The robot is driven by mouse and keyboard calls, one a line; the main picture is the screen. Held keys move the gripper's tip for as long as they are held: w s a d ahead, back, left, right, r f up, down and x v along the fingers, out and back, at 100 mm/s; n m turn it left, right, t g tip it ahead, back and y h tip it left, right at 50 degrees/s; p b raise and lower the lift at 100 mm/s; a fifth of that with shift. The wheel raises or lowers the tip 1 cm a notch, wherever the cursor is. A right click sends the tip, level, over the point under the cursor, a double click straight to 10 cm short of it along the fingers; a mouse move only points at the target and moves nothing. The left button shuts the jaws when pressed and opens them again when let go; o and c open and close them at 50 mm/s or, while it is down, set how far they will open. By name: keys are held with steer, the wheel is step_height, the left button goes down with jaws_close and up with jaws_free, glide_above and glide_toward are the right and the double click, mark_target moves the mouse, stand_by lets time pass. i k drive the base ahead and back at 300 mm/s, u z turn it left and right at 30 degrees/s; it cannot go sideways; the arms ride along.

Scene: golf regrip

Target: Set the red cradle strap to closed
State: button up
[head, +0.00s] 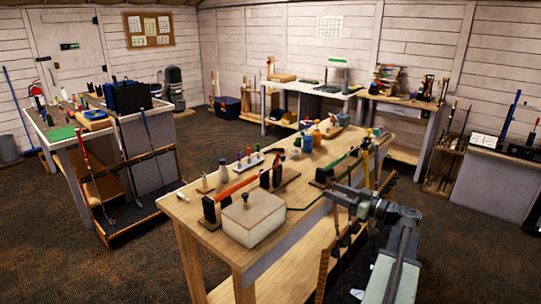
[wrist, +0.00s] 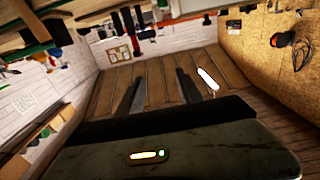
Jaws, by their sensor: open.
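A red-orange bar, which looks like the red cradle strap (head: 236,187), slopes up to the right between black upright supports on the long wooden bench. I cannot tell from here whether it is open or closed. A black cradle post (head: 209,208) stands at its left end, and black uprights (head: 277,174) stand at its right end. My gripper (head: 335,193) is at the bench's right side, apart from the strap and to its right. In the wrist view my gripper (wrist: 159,80) shows two dark, spread fingers with nothing between them.
A pale lidded box (head: 254,220) with a dark knob stands in front of the strap. A green bar (head: 342,162) on black supports lies further right on the bench (head: 190,213). Several bottles and a small rack (head: 245,163) stand behind.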

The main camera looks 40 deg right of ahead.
mark_target(278, 157)
steer(key=i, duration=0.9)
steer(key=z, duration=0.05)
